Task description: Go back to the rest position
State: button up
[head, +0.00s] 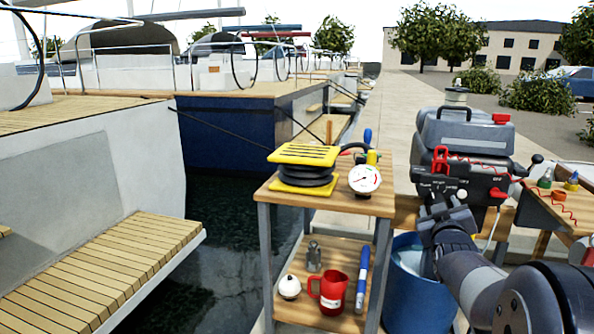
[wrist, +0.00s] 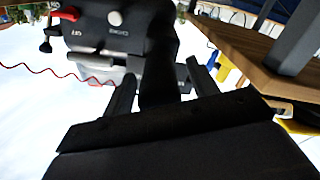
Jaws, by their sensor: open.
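My gripper (head: 446,203) is at the end of my arm, right of centre in the head view, in front of the grey and black outboard motor (head: 468,133). In the wrist view my gripper (wrist: 161,70) has its two dark fingers spread apart. The dark motor body (wrist: 140,45) lies beyond them, with a dark part showing in the gap. I see nothing held. I cannot tell whether the fingers touch the motor.
A two-shelf stand (head: 334,200) at centre bears a yellow and black hose pump, a gauge, a red mug (head: 332,292) and a blue tube. A blue bucket (head: 405,300) stands beneath the motor. A side table (head: 560,203) is at right. Moored boats and water are left.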

jog(key=p+v, duration=0.2)
jog(key=v, duration=0.9)
jog(key=b+x, duration=0.2)
jog(key=x, duration=0.9)
jog(key=shift+w+f, duration=0.1)
jog(key=shift+w+r+p, duration=0.2)
jog(key=shift+r+p, duration=0.05)
jog(key=shift+p, duration=0.15)
jog(key=m+p, duration=0.3)
jog(key=shift+s+m, duration=0.1)
jog(key=shift+m, duration=0.3)
jog(key=m+p, duration=0.3)
jog(key=m, duration=0.1)
jog(key=shift+p, duration=0.4)
jog(key=v, duration=1)
jog(key=shift+s+p, duration=0.35)
jog(key=shift+s, duration=0.05)
jog(key=shift+f, duration=0.1)
